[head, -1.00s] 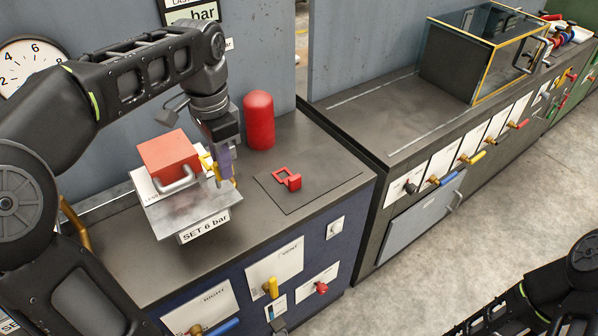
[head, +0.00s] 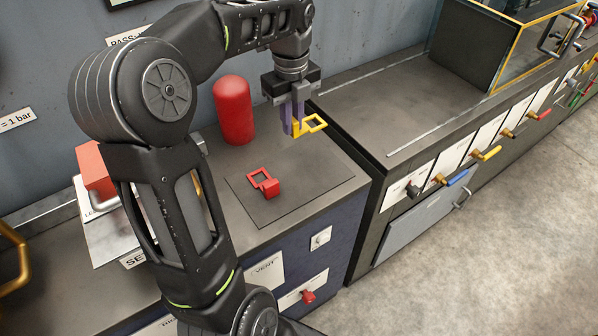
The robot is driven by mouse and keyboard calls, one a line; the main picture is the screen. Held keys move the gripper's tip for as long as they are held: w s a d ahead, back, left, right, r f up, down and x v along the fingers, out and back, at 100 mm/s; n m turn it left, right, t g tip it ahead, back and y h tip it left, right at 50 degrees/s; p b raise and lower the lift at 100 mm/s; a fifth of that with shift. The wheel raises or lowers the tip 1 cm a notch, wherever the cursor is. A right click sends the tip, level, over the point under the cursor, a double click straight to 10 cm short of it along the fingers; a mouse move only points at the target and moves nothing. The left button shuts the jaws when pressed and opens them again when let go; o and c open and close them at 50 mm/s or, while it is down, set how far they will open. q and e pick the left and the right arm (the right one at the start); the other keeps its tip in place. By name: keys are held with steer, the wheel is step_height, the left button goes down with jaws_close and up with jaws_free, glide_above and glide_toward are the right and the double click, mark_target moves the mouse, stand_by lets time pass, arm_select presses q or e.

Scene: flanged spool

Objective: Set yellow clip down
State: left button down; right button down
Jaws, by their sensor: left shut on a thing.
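The yellow clip (head: 313,123) is a small square loop with a short block at its left end. My left gripper (head: 294,130) points down and is shut on the yellow clip's block. It holds the clip in the air over the far right part of the dark mat (head: 300,199) on the counter. A similar red clip (head: 265,185) lies on the mat, to the left of and nearer than my gripper, apart from it. The clip's exact height above the mat is hard to tell. My right gripper is not in view.
A red cylinder (head: 234,110) stands behind the mat. A red block (head: 95,170) on a metal plate at left is partly hidden by my left arm. The mat's front and right parts are clear. A gap separates this counter from the right bench (head: 390,110).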

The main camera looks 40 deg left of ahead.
arm_select(q)
steer(key=shift+f, duration=0.15)
glide_above(293, 164)
step_height(293, 164, down, 6)
steer(key=shift+f, duration=0.1)
stand_by(0.3)
steer(key=shift+f, duration=1.8)
steer(key=shift+f, duration=0.15)
steer(key=c, duration=1.4)
jaws_free()
